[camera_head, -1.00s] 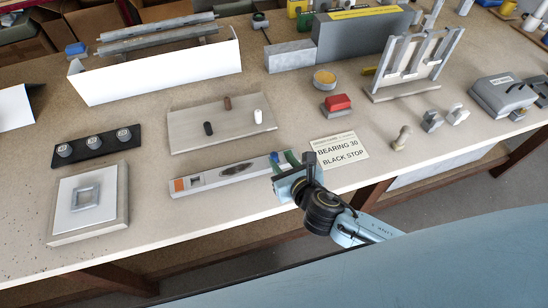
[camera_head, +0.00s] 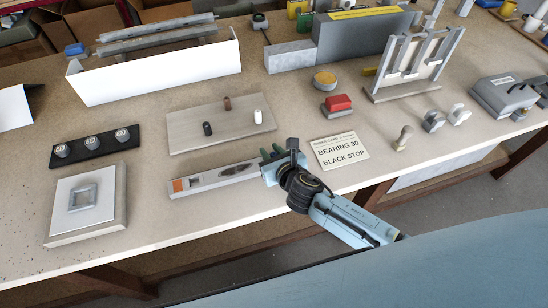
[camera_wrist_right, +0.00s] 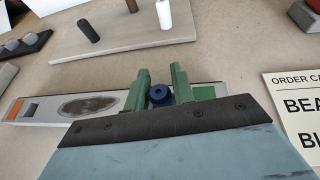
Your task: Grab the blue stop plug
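The blue stop plug (camera_wrist_right: 159,94) shows in the right wrist view as a small dark-blue round piece with a hole in its top. It sits at the right part of the long grey tray (camera_wrist_right: 30,111), which also shows in the head view (camera_head: 207,180). My right gripper (camera_wrist_right: 159,78) has its two green fingers apart, one on each side of the plug; I cannot tell whether they touch it. In the head view my right gripper (camera_head: 272,153) is over the tray's right end and hides the plug. My left gripper is not in view.
A grey board (camera_head: 185,135) with black, brown and white pegs lies behind the tray. An order card (camera_head: 339,150) reading "BEARING 30 BLACK STOP" lies to the right. A red block (camera_head: 338,102) is behind the card. The table's front edge is close to my arm.

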